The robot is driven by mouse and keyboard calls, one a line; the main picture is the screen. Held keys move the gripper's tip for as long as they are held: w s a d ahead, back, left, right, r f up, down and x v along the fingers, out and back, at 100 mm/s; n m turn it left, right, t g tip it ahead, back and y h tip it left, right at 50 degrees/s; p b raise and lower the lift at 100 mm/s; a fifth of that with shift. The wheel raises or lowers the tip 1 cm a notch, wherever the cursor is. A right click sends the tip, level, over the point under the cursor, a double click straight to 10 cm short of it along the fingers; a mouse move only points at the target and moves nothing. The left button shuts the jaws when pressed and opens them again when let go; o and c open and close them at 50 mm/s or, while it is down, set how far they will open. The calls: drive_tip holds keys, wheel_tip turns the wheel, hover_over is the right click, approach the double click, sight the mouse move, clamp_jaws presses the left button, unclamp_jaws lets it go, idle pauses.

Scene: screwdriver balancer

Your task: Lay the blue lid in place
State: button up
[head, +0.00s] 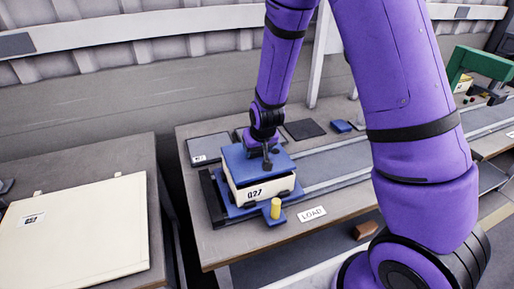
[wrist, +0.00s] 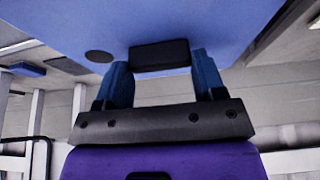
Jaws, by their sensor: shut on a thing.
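The blue lid (head: 240,166) is a flat plate over the top of a cream box (head: 260,190) with a dark number on its front. I cannot tell whether the lid rests fully on the box or sits slightly above it. My gripper (head: 267,158) is over the lid. In the wrist view my gripper (wrist: 161,65) is shut on the lid's black handle (wrist: 160,54), with one blue finger at each end. The lid's blue surface (wrist: 220,25) fills the top of that view. The box's inside is hidden.
The box stands in a blue fixture (head: 222,203) with a yellow knob (head: 275,208) in front, on a grey workbench (head: 228,244). A LOAD label (head: 311,214) lies at right. Dark flat pads (head: 304,129) and a small blue block (head: 341,126) lie behind. Another table (head: 75,240) stands left across a gap.

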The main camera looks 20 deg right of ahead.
drive_tip(key=shift+f, duration=0.85)
idle(2.1)
drive_tip(key=o, duration=1.1)
drive_tip(key=shift+o, duration=0.2)
drive_tip(key=shift+s+r, duration=0.1)
drive_tip(key=v, duration=1)
drive_tip(key=shift+r, duration=0.3)
drive_tip(key=shift+s, duration=0.1)
drive_tip(key=s+d+r+y, duration=0.1)
drive_tip(key=s+d+r, duration=0.1)
drive_tip(key=s+r, duration=0.45)
drive_tip(key=s+d+r, duration=0.2)
drive_tip(key=s+r, duration=0.1)
drive_tip(key=r, duration=0.7)
drive_tip(key=s+d+r, duration=0.1)
drive_tip(key=s+r, duration=0.2)
drive_tip(key=s, duration=0.4)
drive_tip(key=s+d+r+h, duration=0.1)
drive_tip(key=s+r, duration=0.3)
drive_tip(key=s, duration=0.4)
drive_tip(key=shift+d+r+t, duration=0.25)
drive_tip(key=shift+d+t, duration=0.05)
drive_tip(key=shift+d, duration=0.15)
